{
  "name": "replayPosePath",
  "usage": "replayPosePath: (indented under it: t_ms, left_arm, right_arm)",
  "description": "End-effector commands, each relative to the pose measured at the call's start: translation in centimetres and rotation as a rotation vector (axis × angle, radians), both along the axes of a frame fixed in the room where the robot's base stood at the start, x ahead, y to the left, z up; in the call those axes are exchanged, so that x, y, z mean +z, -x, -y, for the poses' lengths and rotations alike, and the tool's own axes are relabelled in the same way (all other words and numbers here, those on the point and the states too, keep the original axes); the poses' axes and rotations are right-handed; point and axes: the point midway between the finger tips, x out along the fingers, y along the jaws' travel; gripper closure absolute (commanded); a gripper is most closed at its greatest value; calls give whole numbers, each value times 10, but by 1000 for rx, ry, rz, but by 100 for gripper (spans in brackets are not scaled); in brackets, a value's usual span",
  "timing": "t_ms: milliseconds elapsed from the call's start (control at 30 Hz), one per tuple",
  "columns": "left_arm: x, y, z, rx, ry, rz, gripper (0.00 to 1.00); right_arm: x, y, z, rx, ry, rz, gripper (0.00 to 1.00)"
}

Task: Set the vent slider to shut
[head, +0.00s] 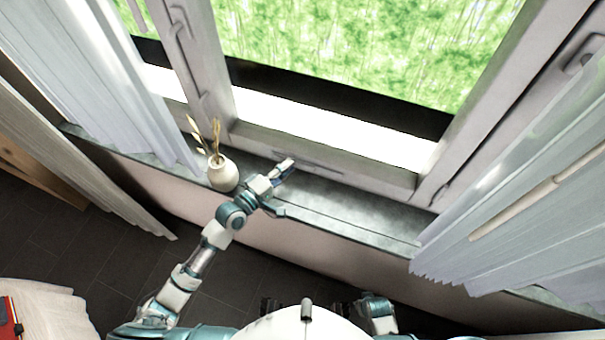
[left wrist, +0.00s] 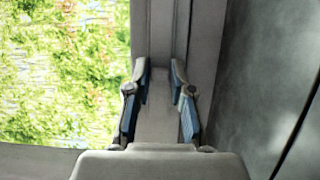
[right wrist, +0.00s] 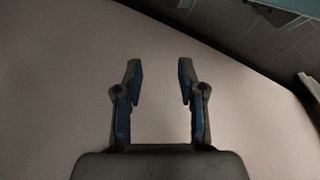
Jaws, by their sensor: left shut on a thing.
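The vent strip (head: 318,166) is a thin slotted band along the lower rail of the window frame. My left gripper (head: 287,165) reaches over the sill to the left end of this strip, and its fingers cover the vent slider there. In the left wrist view my left gripper (left wrist: 162,78) has its fingers a small gap apart against the grey frame, shut on the slider, whose shape is hard to make out. My right gripper (right wrist: 157,80) is open and empty in the right wrist view, facing a plain pale wall.
A cream vase (head: 222,174) with dry stems stands on the sill (head: 350,213), close left of my left gripper. Pale curtains hang at the left (head: 90,75) and right (head: 530,215). The sill right of my left gripper is clear.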

Motion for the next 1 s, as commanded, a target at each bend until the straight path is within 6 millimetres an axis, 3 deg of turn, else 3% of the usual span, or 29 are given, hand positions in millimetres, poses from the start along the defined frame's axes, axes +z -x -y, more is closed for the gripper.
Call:
replayPosePath:
  t_ms: [33,400,433,500,533,833,1000]
  left_arm:
    - [-8,-1,-6,-2,-8,-11,100]
    - [-6,-4,-14,0,-6,-13,100]
    - [-6,-4,-14,0,-5,-12,76]
    - [-5,-4,-14,0,-5,-12,58]
    - [-5,-4,-14,0,-5,-12,56]
    - [-2,-2,-14,0,-2,-7,56]
    - [-3,13,-27,0,-4,-8,56]
  right_arm:
    - [3,0,0,-1,0,1,60]
    - [11,-1,1,-1,1,-1,60]
    - [11,-1,1,-1,2,-1,60]
    - [11,-1,0,-1,1,-1,60]
    - [11,-1,0,-1,1,-1,60]
    - [11,-1,1,-2,2,-1,60]
    - [11,-1,1,-2,1,-1,60]
